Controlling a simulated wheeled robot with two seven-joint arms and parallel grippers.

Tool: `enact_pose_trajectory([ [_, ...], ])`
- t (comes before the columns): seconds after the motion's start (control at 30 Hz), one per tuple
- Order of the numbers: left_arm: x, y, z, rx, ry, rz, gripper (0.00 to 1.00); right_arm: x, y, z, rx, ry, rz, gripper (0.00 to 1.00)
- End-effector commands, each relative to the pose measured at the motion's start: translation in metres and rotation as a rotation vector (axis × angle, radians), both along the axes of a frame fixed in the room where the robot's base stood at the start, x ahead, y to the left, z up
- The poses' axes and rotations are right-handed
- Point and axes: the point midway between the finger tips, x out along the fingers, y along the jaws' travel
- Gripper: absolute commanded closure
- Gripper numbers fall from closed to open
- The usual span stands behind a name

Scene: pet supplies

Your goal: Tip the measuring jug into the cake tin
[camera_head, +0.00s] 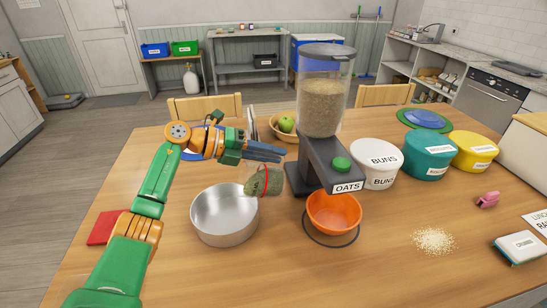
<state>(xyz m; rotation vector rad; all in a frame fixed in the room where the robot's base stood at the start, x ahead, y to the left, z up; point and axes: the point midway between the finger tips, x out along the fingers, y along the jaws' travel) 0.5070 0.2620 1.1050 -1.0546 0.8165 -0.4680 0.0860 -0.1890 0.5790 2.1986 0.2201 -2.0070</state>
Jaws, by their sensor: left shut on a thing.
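The silver round cake tin (225,238) stands on the wooden table, left of the dispenser, and looks empty. My left gripper (266,152) is above and behind the tin's right rim, its fingers pointing right. It is shut on a small greenish thing (263,182) with a red line, which I take to be the measuring jug. This hangs below the fingers beside the tin's upper right rim and looks tilted. Its contents and mouth are hard to make out. My right gripper is out of view.
The oats dispenser (322,160) stands close on the right, with an orange bowl (335,214) under it. Tubs labelled buns (377,164) and others stand farther right. Spilled flakes (434,240) lie at the front right. A red cloth (105,229) lies left.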

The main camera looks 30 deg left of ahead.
Motion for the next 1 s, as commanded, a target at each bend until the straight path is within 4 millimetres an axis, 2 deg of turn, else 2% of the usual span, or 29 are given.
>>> enact_pose_trajectory([
  [0.7, -0.008, 0.009, 0.0, -0.079, -0.072, 0.0, 1.0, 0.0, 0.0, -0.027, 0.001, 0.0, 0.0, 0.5],
  [1.0, -0.008, 0.008, 0.002, -0.078, -0.07, 0.0, 1.0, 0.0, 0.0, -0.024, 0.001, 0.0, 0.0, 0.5],
])
